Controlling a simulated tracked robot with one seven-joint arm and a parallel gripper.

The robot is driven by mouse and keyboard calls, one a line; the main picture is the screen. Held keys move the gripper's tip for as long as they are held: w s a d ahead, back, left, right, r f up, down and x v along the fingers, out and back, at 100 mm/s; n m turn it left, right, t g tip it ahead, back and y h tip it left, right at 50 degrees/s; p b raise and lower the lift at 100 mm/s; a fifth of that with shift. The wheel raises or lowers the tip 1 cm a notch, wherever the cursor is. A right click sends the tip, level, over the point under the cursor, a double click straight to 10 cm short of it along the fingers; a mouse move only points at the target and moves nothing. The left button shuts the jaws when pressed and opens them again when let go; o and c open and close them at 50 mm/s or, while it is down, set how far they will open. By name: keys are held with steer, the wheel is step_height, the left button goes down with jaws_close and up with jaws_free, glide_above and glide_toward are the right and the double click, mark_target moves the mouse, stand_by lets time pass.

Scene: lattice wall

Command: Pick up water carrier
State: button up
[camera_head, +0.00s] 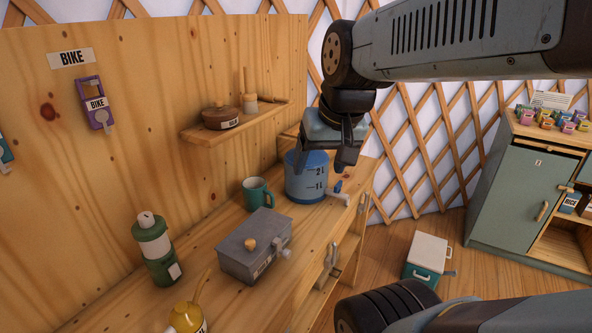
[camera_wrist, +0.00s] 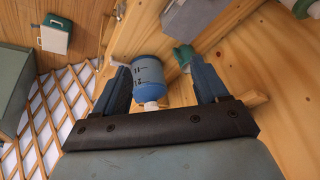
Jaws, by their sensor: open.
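The water carrier is probably the blue and white container (camera_head: 304,184) with 1L and 2L marks. It stands upright on the wooden counter in the head view, with a pale spout-like part low on its right. My gripper (camera_head: 327,155) is open, pointing down over its top. In the wrist view the container (camera_wrist: 148,72) shows between the fingers of my gripper (camera_wrist: 160,68), closer to the left finger. I cannot tell whether a finger touches it. In the head view the gripper hides part of its top.
A teal mug (camera_head: 256,193) stands just left of the container. A grey box (camera_head: 252,248), a green bottle (camera_head: 153,250) and a yellow can (camera_head: 187,318) stand nearer on the counter. A wooden shelf (camera_head: 205,132) with a brown pot (camera_head: 220,117) is on the wall behind.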

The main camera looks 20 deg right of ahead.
steer(key=shift+o, duration=0.7)
steer(key=w+d+f+m+g+y, duration=0.2)
steer(key=w+d+f+m+y, duration=0.1)
steer(key=w+f+m, duration=0.3)
steer(key=shift+m+g, duration=0.3)
steer(key=shift+m, duration=0.2)
steer(key=m+t+y, duration=0.6)
steer(key=m+t, duration=0.2)
steer(key=m, duration=1.3)
glide_toward(333, 191)
steer(key=x, duration=0.5)
steer(key=shift+s+a, duration=0.1)
steer(key=shift+a, duration=0.1)
steer(key=x, duration=0.5)
steer(key=shift+d, duration=0.2)
jaws_close()
